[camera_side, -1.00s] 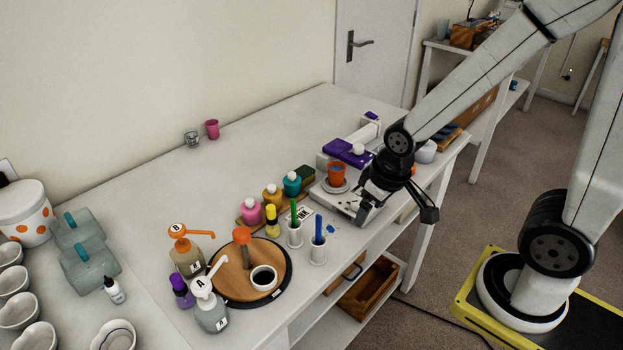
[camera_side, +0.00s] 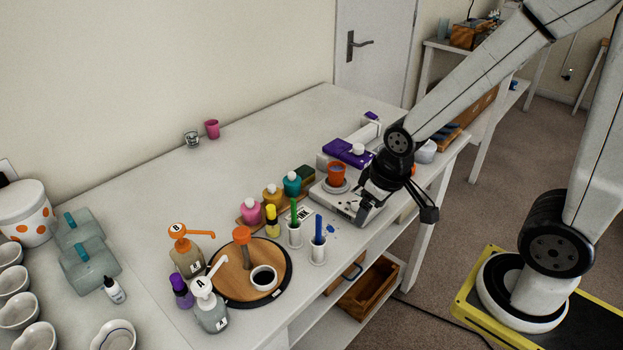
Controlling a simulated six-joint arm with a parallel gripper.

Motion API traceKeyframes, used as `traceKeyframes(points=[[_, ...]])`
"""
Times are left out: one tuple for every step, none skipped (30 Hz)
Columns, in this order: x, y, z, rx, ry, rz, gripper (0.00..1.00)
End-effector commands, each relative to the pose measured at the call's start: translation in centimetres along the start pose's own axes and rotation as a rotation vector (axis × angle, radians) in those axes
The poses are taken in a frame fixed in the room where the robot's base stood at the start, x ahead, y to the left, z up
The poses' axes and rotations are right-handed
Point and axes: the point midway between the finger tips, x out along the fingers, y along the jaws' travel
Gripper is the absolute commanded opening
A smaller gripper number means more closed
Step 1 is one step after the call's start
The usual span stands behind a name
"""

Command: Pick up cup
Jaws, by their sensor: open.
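My gripper (camera_side: 362,212) is just right of the cup, pointing down near the device's front. It is open, and I see nothing between its fingers. The fingers are small and dark here, partly hidden by the wrist. A pink cup (camera_side: 212,129) and a clear cup (camera_side: 191,139) stand by the wall at the back.
Pink, yellow and teal bottles (camera_side: 272,195) stand left of the device. Two white holders (camera_side: 317,253) with green and blue sticks are in front. A round wooden board (camera_side: 221,284) holds a cup of dark liquid (camera_side: 263,278). Pump bottles (camera_side: 210,306) stand beside it. The back middle of the table is clear.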

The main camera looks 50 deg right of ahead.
Motion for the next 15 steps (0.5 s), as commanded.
traceKeyframes(points=[[0.0, 0.0, 0.0, 0.000, 0.000, 0.000, 1.00], [0.0, 0.0, 0.0, 0.000, 0.000, 0.000, 1.00], [0.0, 0.0, 0.0, 0.000, 0.000, 0.000, 1.00], [0.0, 0.0, 0.0, 0.000, 0.000, 0.000, 1.00], [0.0, 0.0, 0.0, 0.000, 0.000, 0.000, 1.00], [0.0, 0.0, 0.0, 0.000, 0.000, 0.000, 1.00], [0.0, 0.0, 0.0, 0.000, 0.000, 0.000, 1.00], [0.0, 0.0, 0.0, 0.000, 0.001, 0.000, 1.00], [0.0, 0.0, -0.1, 0.001, 0.002, -0.001, 1.00], [0.1, -0.1, -0.1, 0.002, 0.005, -0.002, 1.00], [0.1, -0.1, -0.2, 0.004, 0.008, -0.003, 1.00], [0.2, -0.2, -0.3, 0.009, 0.014, -0.005, 1.00], [0.2, -0.2, -0.5, 0.013, 0.020, -0.008, 1.00], [0.3, -0.3, -0.7, 0.017, 0.029, -0.010, 1.00], [0.5, -0.4, -1.0, 0.025, 0.042, -0.015, 1.00]])
